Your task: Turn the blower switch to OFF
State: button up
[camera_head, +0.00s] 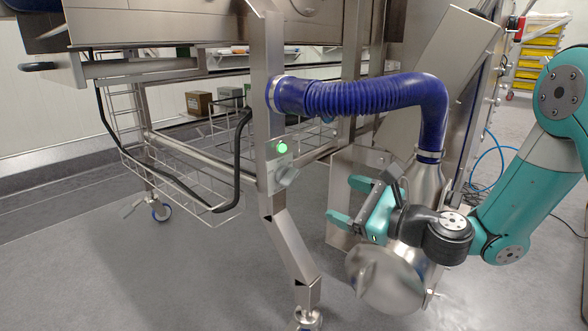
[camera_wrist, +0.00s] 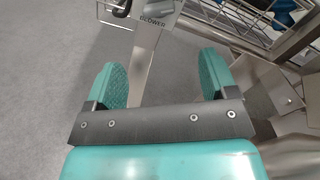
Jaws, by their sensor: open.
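The blower switch (camera_head: 287,176) is a grey knob on a steel leg of the machine, below a lit green lamp (camera_head: 282,148). In the wrist view, the "BLOWER" label (camera_wrist: 153,21) shows at the top edge on the switch plate, and the knob is largely cut off above it. I cannot read the knob's setting. My gripper (camera_head: 345,201), with teal fingers, is open and empty, to the right of the switch and slightly lower in the head view. The fingers are apart from the switch; in the wrist view the gripper (camera_wrist: 160,66) has the leg between its fingers.
A blue ribbed hose (camera_head: 360,96) arches above my gripper from the leg to a steel blower housing (camera_head: 385,280) below and behind it. A black cable (camera_head: 240,160) loops left of the leg. Wire baskets (camera_head: 185,175) hang at the left. Floor in front is clear.

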jog(key=p, duration=0.7)
send_near(294, 181)
jog(key=x, duration=0.2)
jog(key=b+x, duration=0.1)
jog(key=x, duration=0.7)
jog(key=shift+w+b, duration=0.25)
jog(key=shift+b, duration=0.15)
jog(key=shift+c, duration=0.3)
jog(key=c, duration=0.9)
